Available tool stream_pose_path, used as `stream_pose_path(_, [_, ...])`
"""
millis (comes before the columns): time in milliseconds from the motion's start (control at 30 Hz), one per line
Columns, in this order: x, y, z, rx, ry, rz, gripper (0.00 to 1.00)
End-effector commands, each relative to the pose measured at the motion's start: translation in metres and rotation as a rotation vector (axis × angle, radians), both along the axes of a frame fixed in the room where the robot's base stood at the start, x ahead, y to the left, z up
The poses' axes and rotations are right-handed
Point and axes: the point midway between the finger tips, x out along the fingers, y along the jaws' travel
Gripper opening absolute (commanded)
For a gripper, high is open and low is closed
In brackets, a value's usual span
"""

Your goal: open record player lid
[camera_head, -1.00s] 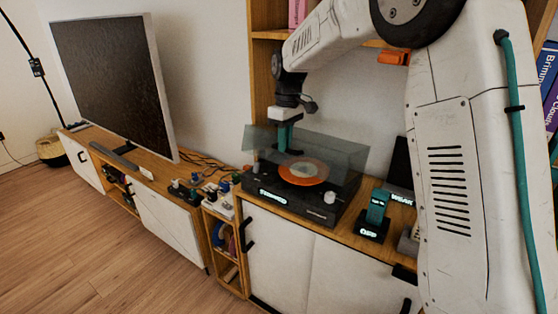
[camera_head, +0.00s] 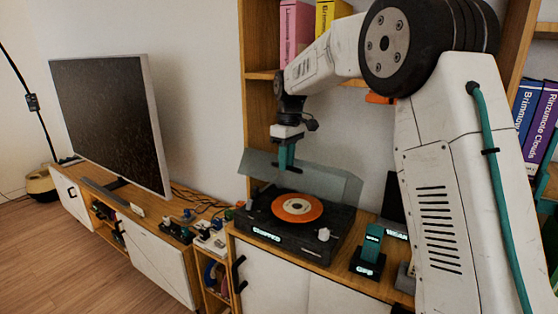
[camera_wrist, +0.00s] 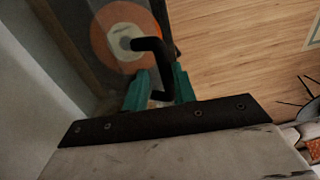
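The record player (camera_head: 300,239) stands on the wooden cabinet, an orange record (camera_head: 297,208) on its platter. Its translucent grey lid (camera_head: 320,182) is raised and tilted up at the back, leaving the record uncovered from above. My gripper (camera_head: 286,167) is at the lid's upper left part, teal fingers pointing down. In the wrist view my gripper (camera_wrist: 161,84) has its fingers on both sides of a black bent handle (camera_wrist: 154,45) and looks shut on it. The orange record (camera_wrist: 122,32) shows beyond the handle. The exact finger contact is hard to see.
A large television (camera_head: 110,120) stands on the low cabinet at left. A teal device on a black base (camera_head: 369,255) is close to the player's right. Shelves with books (camera_head: 296,35) rise behind. Small items (camera_head: 210,240) lie left of the player. Wooden floor is clear in front.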

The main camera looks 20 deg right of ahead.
Motion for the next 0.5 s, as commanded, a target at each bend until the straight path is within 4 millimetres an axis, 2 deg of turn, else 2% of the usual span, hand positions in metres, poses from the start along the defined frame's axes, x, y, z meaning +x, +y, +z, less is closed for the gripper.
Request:
stream_pose_path(167, [-0.001,0.0,-0.003,-0.004,0.005,0.002,0.23])
stream_pose_path(267, [0.0,0.001,0.002,-0.004,0.004,0.002,0.23])
stream_pose_path(500, [0.002,0.0,0.041,-0.003,0.0,0.003,0.23])
